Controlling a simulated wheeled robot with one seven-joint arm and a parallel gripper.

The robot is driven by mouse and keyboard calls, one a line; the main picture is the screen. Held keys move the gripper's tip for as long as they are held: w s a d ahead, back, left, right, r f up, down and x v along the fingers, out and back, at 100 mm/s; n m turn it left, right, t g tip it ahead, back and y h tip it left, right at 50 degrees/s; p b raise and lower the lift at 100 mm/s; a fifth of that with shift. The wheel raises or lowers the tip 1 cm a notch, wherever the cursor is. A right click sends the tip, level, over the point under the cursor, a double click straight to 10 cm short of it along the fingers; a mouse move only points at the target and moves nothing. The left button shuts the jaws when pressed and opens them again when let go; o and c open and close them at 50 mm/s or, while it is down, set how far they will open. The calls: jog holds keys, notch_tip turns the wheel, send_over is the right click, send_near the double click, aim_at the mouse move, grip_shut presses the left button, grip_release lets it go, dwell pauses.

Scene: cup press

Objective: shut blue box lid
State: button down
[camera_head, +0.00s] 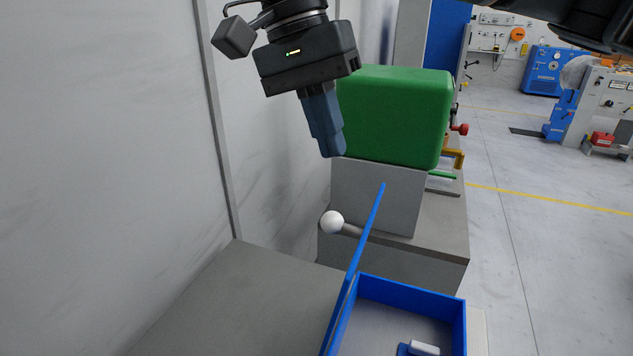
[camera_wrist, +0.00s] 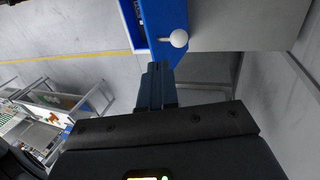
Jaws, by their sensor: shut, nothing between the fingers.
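The blue box (camera_head: 412,291) stands open at the bottom of the head view, with its blue lid (camera_head: 362,240) raised on the left side, tilted a little past upright edge-on to me. A white ball knob on a short grey stem (camera_head: 332,222) sticks out to the left from the lid. In the wrist view the lid (camera_wrist: 165,20) and the knob (camera_wrist: 179,38) show just beyond the fingertips. My gripper (camera_head: 333,152) is shut and empty, above the knob and apart from it. It also shows in the wrist view (camera_wrist: 158,68).
A large green block (camera_head: 395,115) sits on a grey stand (camera_head: 375,195) behind the lid. A wall (camera_head: 110,130) bounds the left. The grey table top (camera_head: 240,300) left of the box is clear. A small white and blue item (camera_head: 424,348) lies inside the box.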

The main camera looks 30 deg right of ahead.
aim_at(357, 230)
jog(key=p+x, duration=0.1)
jog(key=x, duration=0.9)
jog(key=shift+a, duration=0.15)
